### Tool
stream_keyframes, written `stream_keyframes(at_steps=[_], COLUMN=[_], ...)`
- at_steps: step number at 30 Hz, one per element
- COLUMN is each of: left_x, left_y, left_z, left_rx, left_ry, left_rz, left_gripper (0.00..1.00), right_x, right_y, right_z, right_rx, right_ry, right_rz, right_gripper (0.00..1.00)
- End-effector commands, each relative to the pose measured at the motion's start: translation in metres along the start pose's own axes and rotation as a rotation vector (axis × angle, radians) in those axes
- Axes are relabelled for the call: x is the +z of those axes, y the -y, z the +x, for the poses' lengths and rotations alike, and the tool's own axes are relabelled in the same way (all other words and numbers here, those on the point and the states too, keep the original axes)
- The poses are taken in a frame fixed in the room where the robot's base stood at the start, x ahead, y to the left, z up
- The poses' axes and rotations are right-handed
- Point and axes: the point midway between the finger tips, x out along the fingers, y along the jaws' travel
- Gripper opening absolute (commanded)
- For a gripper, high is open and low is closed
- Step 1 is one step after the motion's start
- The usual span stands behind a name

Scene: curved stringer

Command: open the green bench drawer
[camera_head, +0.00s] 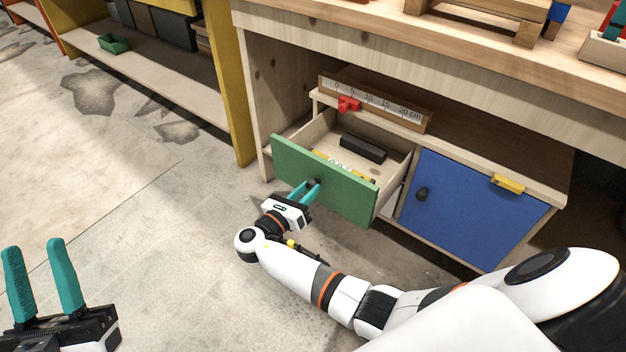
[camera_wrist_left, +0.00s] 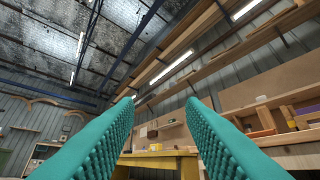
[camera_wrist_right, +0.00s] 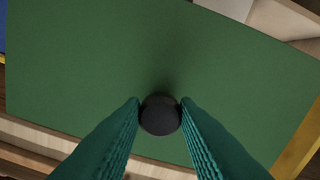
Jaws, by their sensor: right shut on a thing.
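The green drawer (camera_head: 324,182) is pulled out of the cabinet under the bench, its inside showing. A black block (camera_head: 363,149) and a yellow item with markings lie in it. My right gripper (camera_head: 312,187) is shut on the drawer's dark round knob (camera_wrist_right: 160,115), with a teal finger on each side of it in the right wrist view. The green front (camera_wrist_right: 160,50) fills most of that view. My left gripper (camera_head: 45,275) is open and empty at the lower left, away from the drawer. Its fingers (camera_wrist_left: 160,120) point up toward the ceiling and shelves in the left wrist view.
A blue cabinet door (camera_head: 470,208) with a dark knob is right of the drawer. A ruler board (camera_head: 375,101) with a red slider stands above the drawer. A yellow-posted shelf (camera_head: 170,75) holds a green tray at the left. Floor before the drawer is clear.

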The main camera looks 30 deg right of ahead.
Motion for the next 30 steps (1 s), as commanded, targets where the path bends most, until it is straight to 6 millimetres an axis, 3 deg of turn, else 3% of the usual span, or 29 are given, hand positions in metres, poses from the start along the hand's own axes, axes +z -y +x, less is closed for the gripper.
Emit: stream_keyframes(at_steps=[7, 19, 20, 23, 30], left_x=[-0.019, -0.021, -0.021, -0.021, -0.021], left_y=[-0.003, -0.003, -0.003, -0.003, -0.003], left_z=[0.000, -0.001, -0.001, -0.001, -0.001], left_rx=[0.005, 0.005, 0.005, 0.005, 0.005], left_ry=[-0.126, -0.140, -0.140, -0.140, -0.139], left_rz=[0.006, 0.007, 0.007, 0.007, 0.008], left_gripper=[0.36, 0.36, 0.36, 0.36, 0.36], right_x=[0.001, 0.001, 0.001, 0.001, 0.001], right_y=[0.000, 0.000, 0.000, 0.000, 0.000], right_z=[-0.009, -0.010, -0.010, -0.010, -0.010], right_rx=[0.001, 0.001, 0.001, 0.001, 0.001], right_ry=[0.001, 0.001, 0.001, 0.001, 0.000], right_rz=[-0.001, -0.001, -0.001, -0.001, -0.001], right_gripper=[0.00, 0.00, 0.31, 0.47, 0.50])
